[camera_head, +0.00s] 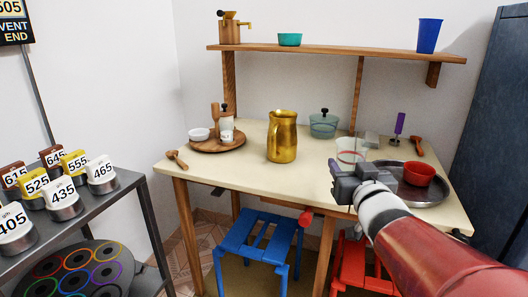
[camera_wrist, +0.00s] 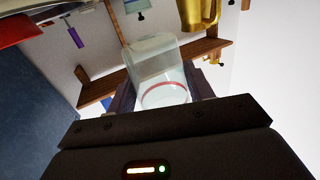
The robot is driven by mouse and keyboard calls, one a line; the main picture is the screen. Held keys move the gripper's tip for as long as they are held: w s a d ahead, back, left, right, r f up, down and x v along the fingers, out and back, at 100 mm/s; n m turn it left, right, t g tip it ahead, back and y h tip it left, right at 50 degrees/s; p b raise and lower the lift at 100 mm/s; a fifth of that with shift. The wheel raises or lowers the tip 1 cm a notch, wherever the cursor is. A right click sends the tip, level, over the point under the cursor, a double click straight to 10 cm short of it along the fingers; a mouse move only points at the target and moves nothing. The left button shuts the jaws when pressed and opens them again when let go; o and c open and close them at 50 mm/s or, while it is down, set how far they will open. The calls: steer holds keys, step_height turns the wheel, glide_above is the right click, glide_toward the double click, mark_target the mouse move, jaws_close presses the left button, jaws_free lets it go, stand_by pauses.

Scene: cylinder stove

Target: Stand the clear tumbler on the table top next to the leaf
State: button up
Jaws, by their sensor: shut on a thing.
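In the wrist view the clear tumbler (camera_wrist: 153,62) is between the two fingers of my gripper (camera_wrist: 162,92), which is shut on it. A thin red ring shows at its end nearest the palm. In the head view the tumbler (camera_head: 350,151) shows just beyond my gripper (camera_head: 355,174), over the right part of the cream table top (camera_head: 240,174). I cannot tell how far its underside is from the table. I cannot make out a leaf in either view.
A round metal tray (camera_head: 430,198) with a red bowl (camera_head: 419,174) lies right of my gripper. A gold pitcher (camera_head: 282,136), a lidded glass pot (camera_head: 323,125) and a wooden plate (camera_head: 205,147) stand on the table. The front middle of the table is clear.

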steer(key=w+f, duration=0.2)
steer(key=w, duration=0.1)
steer(key=w+f+b, duration=0.1)
steer(key=w, duration=0.3)
steer(key=w+f, duration=0.2)
steer(key=w, duration=0.2)
steer(key=shift+w+a+f, duration=0.25)
steer(key=shift+a+f, duration=0.05)
steer(key=shift+a, duration=0.1)
steer(key=shift+w+a+f, duration=0.15)
steer(key=shift+w+f, duration=0.95)
steer(key=shift+w, duration=0.3)
steer(key=shift+b, duration=0.3)
steer(key=shift+f, duration=0.15)
steer(key=o, duration=1.1)
steer(key=shift+c, duration=0.2)
